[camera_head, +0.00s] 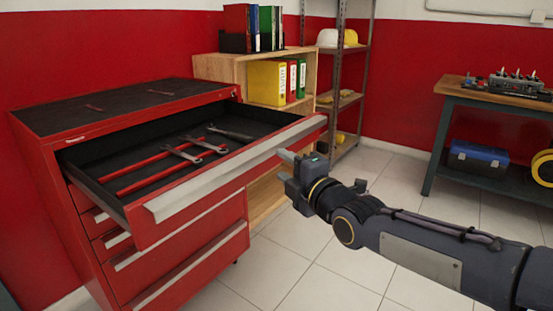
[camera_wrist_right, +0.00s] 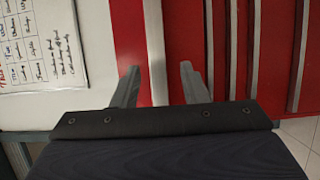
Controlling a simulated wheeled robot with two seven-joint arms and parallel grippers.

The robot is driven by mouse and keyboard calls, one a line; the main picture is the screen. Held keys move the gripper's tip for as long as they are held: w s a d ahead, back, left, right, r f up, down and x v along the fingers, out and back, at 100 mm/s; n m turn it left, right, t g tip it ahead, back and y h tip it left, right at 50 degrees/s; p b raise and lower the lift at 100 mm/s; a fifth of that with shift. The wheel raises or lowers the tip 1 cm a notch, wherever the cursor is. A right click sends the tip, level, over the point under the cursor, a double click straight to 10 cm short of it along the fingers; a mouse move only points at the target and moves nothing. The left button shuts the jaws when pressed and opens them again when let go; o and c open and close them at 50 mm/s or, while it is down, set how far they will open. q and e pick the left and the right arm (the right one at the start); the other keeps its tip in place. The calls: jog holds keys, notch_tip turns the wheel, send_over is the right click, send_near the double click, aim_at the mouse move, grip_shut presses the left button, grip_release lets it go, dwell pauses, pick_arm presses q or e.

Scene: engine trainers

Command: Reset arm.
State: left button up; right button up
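My right arm comes in from the right in the head view. Its gripper (camera_head: 288,170) is beside the right end of the open top drawer's grey handle (camera_head: 225,172). Wrenches and red-handled tools (camera_head: 190,150) lie in that drawer. My left gripper is not in view.
A wooden shelf (camera_head: 228,68) with binders stands behind the cabinet, a metal rack (camera_head: 340,70) with helmets beside it. A workbench (camera_head: 490,92) with a blue toolbox (camera_head: 478,156) below is at the right. The tiled floor (camera_head: 335,275) between is clear. A printed board (camera_wrist_right: 42,45) shows in the wrist view.

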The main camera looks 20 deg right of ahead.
jog(key=shift+v, duration=1.05)
jog(key=shift+d+f, duration=0.1)
jog(key=s+d+f+m+g, duration=0.1)
jog(key=s+f+m+g, duration=0.5)
jog(key=s+f+m, duration=0.55)
jog(key=s+f+m+g, duration=0.6)
jog(key=s+f+m, duration=0.45)
jog(key=s, duration=0.65)
notch_tip(320, 180, up, 30)
jog(key=p, duration=2.9)
jog(key=shift+w+d+m+h, duration=0.3)
jog(key=shift+w+h, duration=0.1)
jog(key=shift+w, duration=0.05)
